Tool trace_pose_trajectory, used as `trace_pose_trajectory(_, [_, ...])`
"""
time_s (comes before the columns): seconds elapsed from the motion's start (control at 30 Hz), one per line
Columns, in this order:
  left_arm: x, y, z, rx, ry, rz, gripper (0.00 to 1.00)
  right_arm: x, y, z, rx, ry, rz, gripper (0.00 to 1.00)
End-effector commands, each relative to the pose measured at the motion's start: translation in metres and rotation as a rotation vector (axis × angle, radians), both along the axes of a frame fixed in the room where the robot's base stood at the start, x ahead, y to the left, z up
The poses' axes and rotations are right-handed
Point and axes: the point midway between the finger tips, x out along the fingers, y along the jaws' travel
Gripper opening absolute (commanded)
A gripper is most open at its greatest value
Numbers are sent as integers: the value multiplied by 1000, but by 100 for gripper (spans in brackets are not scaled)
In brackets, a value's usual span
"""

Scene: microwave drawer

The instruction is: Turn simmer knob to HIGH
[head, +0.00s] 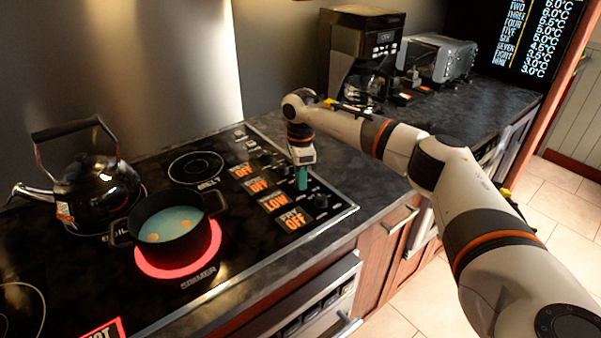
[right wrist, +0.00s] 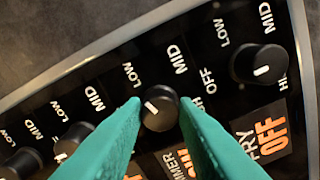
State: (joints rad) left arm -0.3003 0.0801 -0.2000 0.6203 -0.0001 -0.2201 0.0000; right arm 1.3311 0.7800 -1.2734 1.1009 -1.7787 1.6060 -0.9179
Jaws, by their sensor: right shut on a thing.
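The simmer knob (right wrist: 158,108) is a round black knob with a white pointer mark. It sits between the teal fingers of my right gripper (right wrist: 160,112) in the right wrist view, and the jaws are shut on it. Its pointer leans toward the LOW mark at upper left. In the head view my right gripper (head: 302,179) points down at the knob row and hides this knob. The orange display reading LOW (head: 275,203) is beside it; the matching label in the wrist view is partly covered by the fingers. My left gripper is out of view.
The fry knob (right wrist: 259,64) is close on the right, with an orange OFF display. Other knobs (right wrist: 73,138) lie to the left. A dark pot (head: 166,230) stands on the glowing red simmer burner; a kettle (head: 95,190) stands further left. A coffee maker (head: 362,50) and toaster (head: 436,58) are behind.

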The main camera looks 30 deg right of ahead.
Motion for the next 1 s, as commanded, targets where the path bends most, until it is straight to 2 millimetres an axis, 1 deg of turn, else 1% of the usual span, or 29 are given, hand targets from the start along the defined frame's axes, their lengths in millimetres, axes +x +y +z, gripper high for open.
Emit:
trace_pose_trajectory(0.03, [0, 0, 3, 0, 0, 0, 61, 0, -1, 2, -2, -2, -44, 4])
trace_pose_trajectory(1.0, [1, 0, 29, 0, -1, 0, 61, 1, -1, 2, -2, -2, -965, 4])
